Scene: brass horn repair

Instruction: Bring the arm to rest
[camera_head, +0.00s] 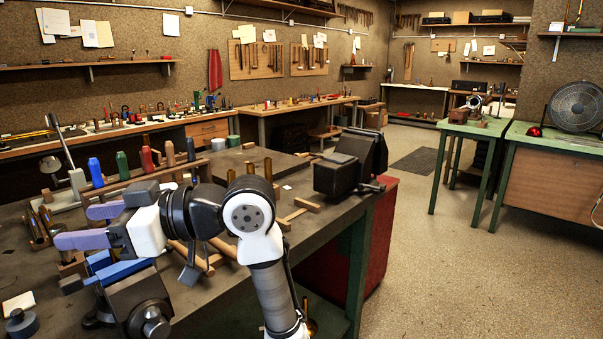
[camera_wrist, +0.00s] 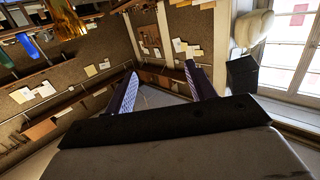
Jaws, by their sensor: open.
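My gripper (camera_head: 72,227) is at the left of the head view, above the near workbench (camera_head: 325,226). Its two purple fingers point left and stand apart. In the wrist view my gripper (camera_wrist: 161,70) shows both fingers spread with nothing between them. My arm rises from the bottom of the head view and bends left over the bench. The wrist view is tilted and looks out across the room. Part of the bench behind my arm is hidden.
A blue vise (camera_head: 125,270) stands just below my gripper; I cannot tell the exact gap. A rack of coloured handles (camera_head: 122,164) is behind it. A dark vise (camera_head: 336,174) sits at the bench's right corner. Open floor (camera_head: 445,240) lies to the right.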

